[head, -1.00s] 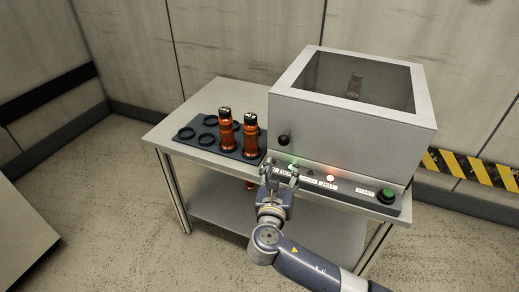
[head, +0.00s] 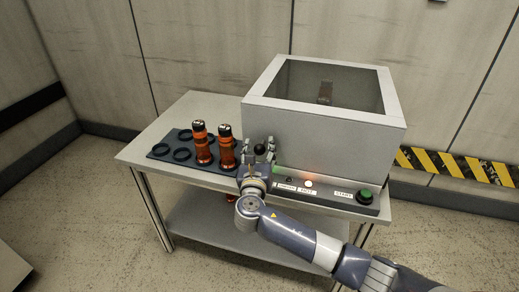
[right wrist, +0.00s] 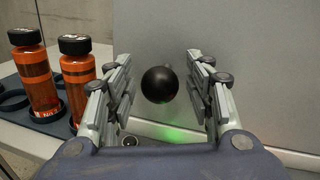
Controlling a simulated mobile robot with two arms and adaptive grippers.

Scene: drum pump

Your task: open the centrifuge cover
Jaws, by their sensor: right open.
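The centrifuge (head: 330,142) is a grey box on the table, with a window in its top cover. A black ball knob (head: 260,149) sticks out of its front face at the left. My right gripper (head: 260,145) is open at the knob. In the right wrist view the knob (right wrist: 160,84) lies between the two spread fingers of the gripper (right wrist: 158,80), with clear gaps on both sides. Whether the cover is latched cannot be seen. My left gripper is not in view.
A dark rack (head: 160,151) with two orange bottles, one nearer the left (head: 203,147) and one beside the gripper (head: 226,149), stands left of the centrifuge. A front panel carries a green START button (head: 365,196) and lit lamps. The table (head: 140,150) has bare space at its left.

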